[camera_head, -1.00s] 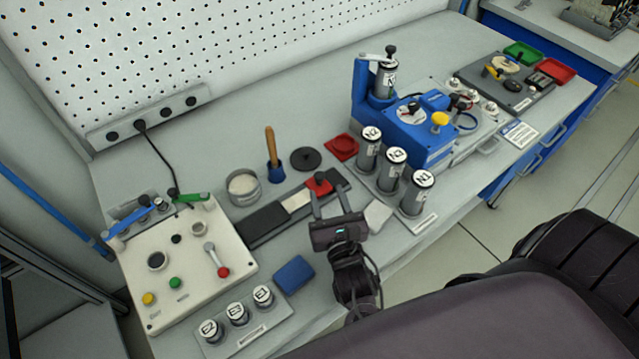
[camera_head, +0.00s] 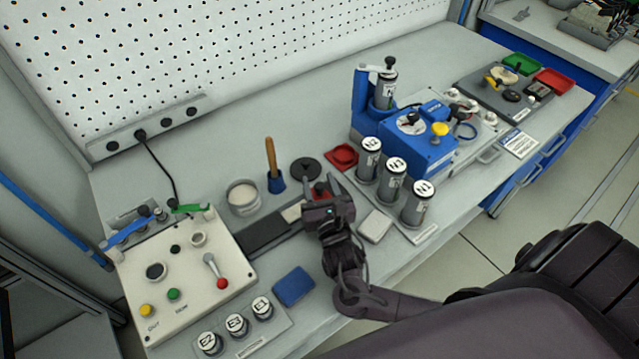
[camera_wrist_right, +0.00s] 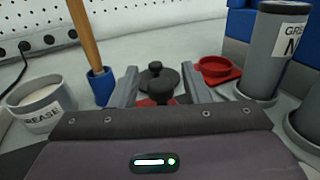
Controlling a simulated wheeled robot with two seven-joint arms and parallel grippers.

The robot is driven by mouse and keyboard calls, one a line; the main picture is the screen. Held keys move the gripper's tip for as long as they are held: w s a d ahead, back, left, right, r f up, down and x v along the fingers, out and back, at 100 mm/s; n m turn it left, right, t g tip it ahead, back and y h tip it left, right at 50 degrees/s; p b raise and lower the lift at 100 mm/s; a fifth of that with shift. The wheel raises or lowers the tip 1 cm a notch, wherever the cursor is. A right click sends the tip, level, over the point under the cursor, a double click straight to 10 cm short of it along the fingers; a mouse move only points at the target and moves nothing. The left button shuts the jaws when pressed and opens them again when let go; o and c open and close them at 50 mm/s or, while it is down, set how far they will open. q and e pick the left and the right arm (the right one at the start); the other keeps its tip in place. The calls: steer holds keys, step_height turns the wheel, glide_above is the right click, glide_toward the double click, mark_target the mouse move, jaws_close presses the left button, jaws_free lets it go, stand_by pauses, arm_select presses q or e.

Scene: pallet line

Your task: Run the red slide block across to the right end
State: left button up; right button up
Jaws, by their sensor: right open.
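The red slide block (camera_head: 322,189) is mostly hidden behind my right gripper (camera_head: 320,180) in the head view. It sits toward the right part of the dark slide rail (camera_head: 268,232). In the right wrist view the red block (camera_wrist_right: 149,102) and its black knob (camera_wrist_right: 160,90) show between the two fingers of my right gripper (camera_wrist_right: 159,72). The fingers are open, one on each side of the knob. Contact cannot be told. My left gripper is not in view.
A grease pot (camera_head: 243,196), a wooden-handled brush in a blue holder (camera_head: 275,183) and a black disc (camera_head: 305,167) stand behind the rail. A red dish (camera_head: 343,156) and grey canisters (camera_head: 394,180) are to the right. A control box (camera_head: 185,270) is at left.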

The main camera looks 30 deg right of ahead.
steer(key=shift+c, duration=0.3)
jaws_close()
steer(key=d, duration=0.1)
steer(key=d+p, duration=0.2)
steer(key=shift+w+d+r, duration=0.1)
steer(key=shift+w+d, duration=0.15)
steer(key=shift+d, duration=0.45)
steer(key=shift+a, duration=0.1)
steer(key=shift+c, duration=0.8)
jaws_free()
steer(key=shift+o, duration=1.1)
steer(key=shift+d, duration=0.2)
